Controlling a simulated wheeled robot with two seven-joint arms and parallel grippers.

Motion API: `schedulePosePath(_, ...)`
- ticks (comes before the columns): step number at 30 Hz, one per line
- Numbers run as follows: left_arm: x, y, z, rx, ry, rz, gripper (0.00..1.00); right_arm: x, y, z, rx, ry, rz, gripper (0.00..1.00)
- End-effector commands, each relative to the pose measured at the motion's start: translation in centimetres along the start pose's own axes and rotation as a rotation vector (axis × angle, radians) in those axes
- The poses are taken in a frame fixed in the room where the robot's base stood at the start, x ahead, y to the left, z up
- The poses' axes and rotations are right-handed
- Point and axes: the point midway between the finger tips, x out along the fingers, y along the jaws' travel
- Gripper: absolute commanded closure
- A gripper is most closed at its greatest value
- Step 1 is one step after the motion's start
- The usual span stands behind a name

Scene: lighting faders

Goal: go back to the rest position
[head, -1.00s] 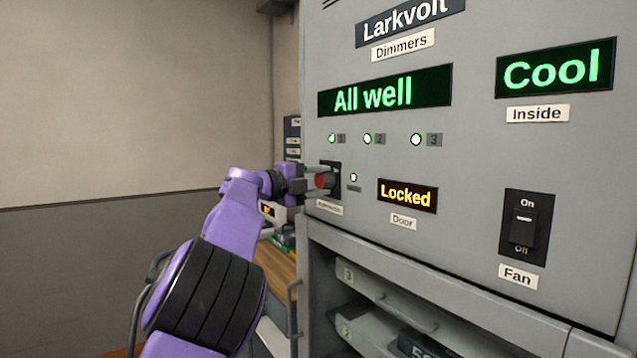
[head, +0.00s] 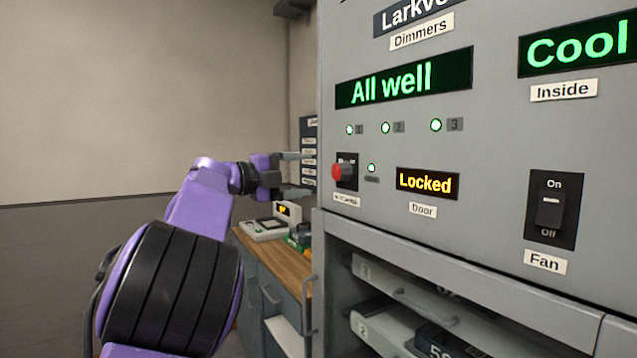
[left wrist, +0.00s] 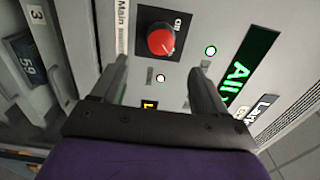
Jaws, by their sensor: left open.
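My left gripper (head: 293,172) is open and empty, to the left of the dimmer cabinet's front edge in the head view. Its two fingers (left wrist: 158,85) show apart in the left wrist view. A red knob (head: 338,172) on a black plate sits on the cabinet face, just right of the fingertips and apart from them. The knob also shows in the left wrist view (left wrist: 161,41), beyond the fingers. A green lamp (head: 371,168) is lit beside it. My right gripper is not in view.
The grey dimmer cabinet (head: 490,165) fills the right side, with displays reading "All well", "Cool" and "Locked". The fan switch (head: 551,209) is at On. Drawers (head: 400,285) lie below. A wooden counter (head: 285,262) stands behind my left arm. Free room lies left, before the wall.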

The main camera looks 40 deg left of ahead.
Motion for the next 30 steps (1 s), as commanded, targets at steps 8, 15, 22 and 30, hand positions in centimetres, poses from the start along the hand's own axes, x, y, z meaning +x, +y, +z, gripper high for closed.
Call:
schedulePosePath(8,-0.7,-0.1,0.0,-0.001,0.0,0.0,0.26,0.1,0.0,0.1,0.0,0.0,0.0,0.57)
schedulePosePath(15,-0.7,0.0,0.0,-0.001,0.0,0.0,0.26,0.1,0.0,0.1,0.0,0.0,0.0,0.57)
schedulePosePath(22,-1.1,-0.3,1.4,-0.138,-0.051,-0.099,0.26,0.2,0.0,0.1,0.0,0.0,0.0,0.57)
schedulePosePath(30,2.0,20.5,4.1,-1.001,-0.278,-0.398,0.26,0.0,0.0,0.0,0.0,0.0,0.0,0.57)
